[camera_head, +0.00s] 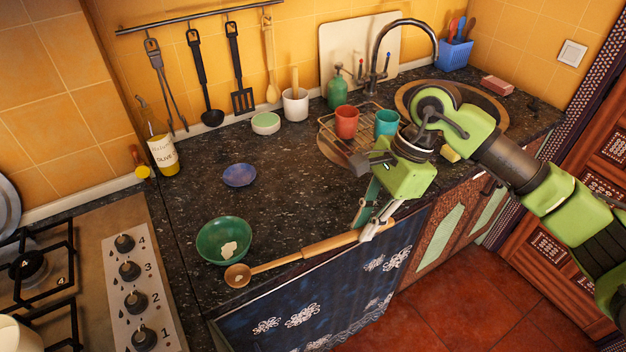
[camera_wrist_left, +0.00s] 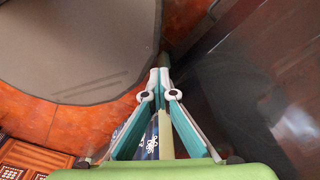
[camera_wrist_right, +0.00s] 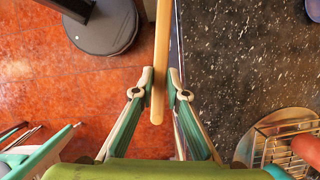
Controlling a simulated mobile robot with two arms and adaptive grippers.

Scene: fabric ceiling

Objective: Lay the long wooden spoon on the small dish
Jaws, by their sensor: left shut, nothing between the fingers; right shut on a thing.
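The long wooden spoon (camera_head: 290,257) extends along the counter's front edge, its round head at the left just in front of the green bowl. My right gripper (camera_head: 366,230) is shut on its handle near the right end. The handle also shows between the fingers in the right wrist view (camera_wrist_right: 162,50). I cannot tell whether the spoon's head touches the counter. The small blue dish (camera_head: 240,175) sits on the counter behind the green bowl, with nothing on it. My left gripper (camera_wrist_left: 158,73) is shut and empty in the left wrist view, outside the head view.
The green bowl (camera_head: 210,243) stands between the spoon's head and the blue dish. A stove (camera_head: 92,250) is at the left. Counter right of the dish is clear.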

